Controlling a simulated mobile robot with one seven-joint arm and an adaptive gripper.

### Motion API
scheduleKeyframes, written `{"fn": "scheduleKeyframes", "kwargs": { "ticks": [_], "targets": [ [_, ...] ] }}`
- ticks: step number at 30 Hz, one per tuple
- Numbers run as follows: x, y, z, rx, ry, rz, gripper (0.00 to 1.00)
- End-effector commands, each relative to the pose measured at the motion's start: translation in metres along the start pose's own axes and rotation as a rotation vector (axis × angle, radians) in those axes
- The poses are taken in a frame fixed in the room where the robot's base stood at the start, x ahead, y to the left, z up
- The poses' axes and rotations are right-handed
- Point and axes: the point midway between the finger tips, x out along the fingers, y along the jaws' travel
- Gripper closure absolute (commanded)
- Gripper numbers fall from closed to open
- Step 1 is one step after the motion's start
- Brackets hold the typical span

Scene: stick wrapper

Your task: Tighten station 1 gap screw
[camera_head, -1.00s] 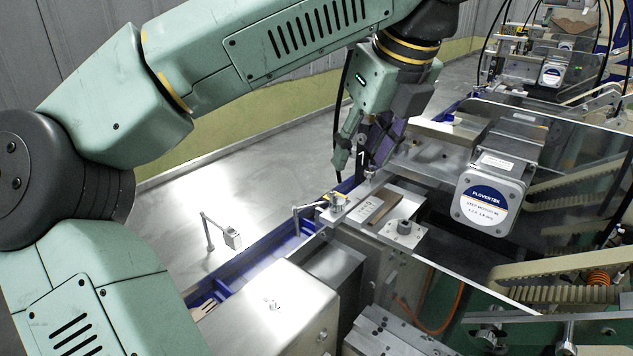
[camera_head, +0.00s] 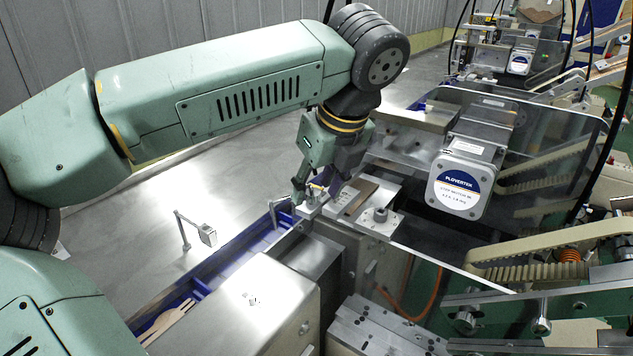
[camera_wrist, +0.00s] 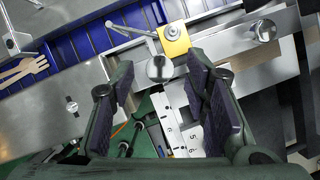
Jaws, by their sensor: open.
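A round metal screw head (camera_wrist: 159,68) shows in the wrist view, between the tips of my gripper's two fingers (camera_wrist: 160,88). It looks like the gap screw, but I see no label. My gripper is open, with a clear gap on each side of the screw head. In the head view, my gripper (camera_head: 310,192) is low over the left end of the metal plate (camera_head: 345,203). There the arm partly hides the screw, and contact cannot be told.
A second metal knob (camera_wrist: 265,30) is at the right in the wrist view. A blue tray (camera_wrist: 85,45) holds a wooden fork (camera_wrist: 22,72). In the head view, a stepper motor (camera_head: 462,185) and clear panel stand right of my gripper. A small bracketed block (camera_head: 207,235) stands left.

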Motion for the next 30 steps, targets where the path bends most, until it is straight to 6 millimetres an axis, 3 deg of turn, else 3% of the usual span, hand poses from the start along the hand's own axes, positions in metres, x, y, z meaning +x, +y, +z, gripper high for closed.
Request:
{"fn": "scheduleKeyframes", "kwargs": {
  "ticks": [5, 24, 30],
  "targets": [
    [0.0002, 0.0, 0.0, 0.0, 0.0, 0.0, 0.57],
    [-0.0002, 0.0, 0.0001, 0.0, 0.0, 0.0, 1.0],
    [0.0, 0.0001, 0.0001, 0.003, 0.0, -0.001, 1.0]
  ]
}}
